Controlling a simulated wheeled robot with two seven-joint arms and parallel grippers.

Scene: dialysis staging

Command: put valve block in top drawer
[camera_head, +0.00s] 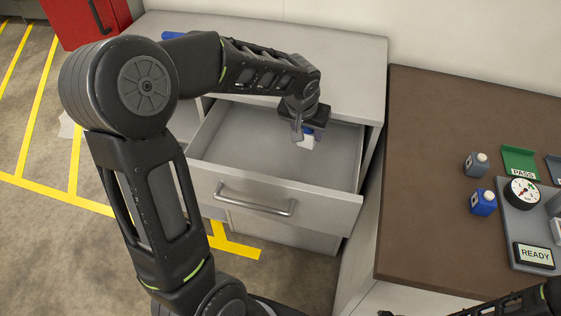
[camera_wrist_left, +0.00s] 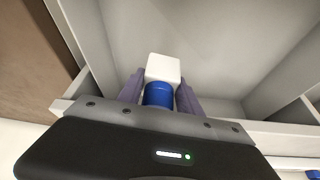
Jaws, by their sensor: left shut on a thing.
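The valve block (camera_wrist_left: 163,69), a white block with a blue round part, sits between the fingers of my left gripper (camera_wrist_left: 160,92). In the head view the block (camera_head: 306,142) shows white with a bit of blue below my left gripper (camera_head: 303,132). That gripper is shut on the blue part, with the white part pointing away from it. The top drawer (camera_head: 275,203) is pulled open, and the block is over its inside, toward the back right. I cannot tell whether the block touches the drawer floor. My right arm shows only partly at the bottom right edge; its fingers are not clear.
The brown table (camera_head: 430,150) on the right holds a grey block (camera_head: 477,164), a blue block (camera_head: 483,203), a green PASS tray (camera_head: 520,161) and a gauge panel with a READY display (camera_head: 534,255). The drawer's visible floor is otherwise clear. A red cabinet (camera_head: 85,20) stands at the far left.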

